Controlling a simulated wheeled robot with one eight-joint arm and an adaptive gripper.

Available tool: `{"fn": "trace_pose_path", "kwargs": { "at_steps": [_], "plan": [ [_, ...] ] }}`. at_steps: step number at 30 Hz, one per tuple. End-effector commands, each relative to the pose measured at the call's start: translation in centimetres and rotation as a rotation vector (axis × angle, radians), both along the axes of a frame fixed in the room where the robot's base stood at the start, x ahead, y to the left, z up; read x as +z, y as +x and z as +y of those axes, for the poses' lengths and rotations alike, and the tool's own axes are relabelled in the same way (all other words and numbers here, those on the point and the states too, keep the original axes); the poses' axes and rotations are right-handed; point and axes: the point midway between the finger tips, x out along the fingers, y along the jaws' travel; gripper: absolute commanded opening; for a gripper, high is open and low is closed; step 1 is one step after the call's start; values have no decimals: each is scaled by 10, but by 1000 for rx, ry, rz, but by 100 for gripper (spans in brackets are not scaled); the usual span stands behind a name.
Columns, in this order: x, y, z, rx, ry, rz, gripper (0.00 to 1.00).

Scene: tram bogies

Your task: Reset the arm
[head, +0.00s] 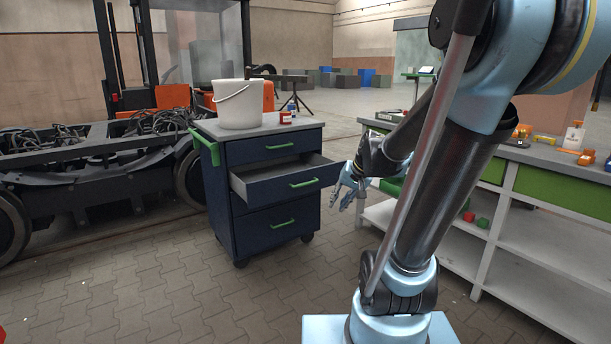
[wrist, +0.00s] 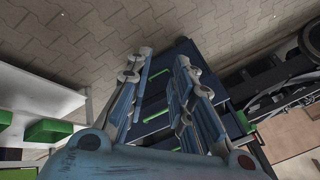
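My gripper (head: 347,194) hangs in front of the right side of the dark blue drawer cabinet (head: 277,244), apart from it as far as I can tell. In the wrist view my gripper (wrist: 164,60) has its two fingers spread, with nothing between the tips. The cabinet (wrist: 157,104) shows behind the fingers there, partly hidden by them. My arm stretches down from the upper right of the head view.
The cabinet's upper-middle drawer (head: 287,182) stands pulled out. A white bucket (head: 239,104) and a small red-labelled jar (head: 286,117) stand on top. A tram bogie (head: 90,180) is at left, a workbench (head: 545,205) at right. Paved floor (head: 165,290) in front is clear.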

Motion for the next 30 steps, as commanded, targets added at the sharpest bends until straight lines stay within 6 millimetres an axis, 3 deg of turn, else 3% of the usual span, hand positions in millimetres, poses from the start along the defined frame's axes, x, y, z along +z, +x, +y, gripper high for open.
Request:
{"fn": "trace_pose_path", "kwargs": {
  "at_steps": [3, 18, 24, 30],
  "plan": [
    [-7, -34, -10, 25, -61, 27, 21],
    [-45, -157, -59, 109, -309, 153, 21],
    [-57, -187, -74, 129, -374, 190, 21],
    [-61, -196, -79, 135, -395, 202, 21]
  ]
}}
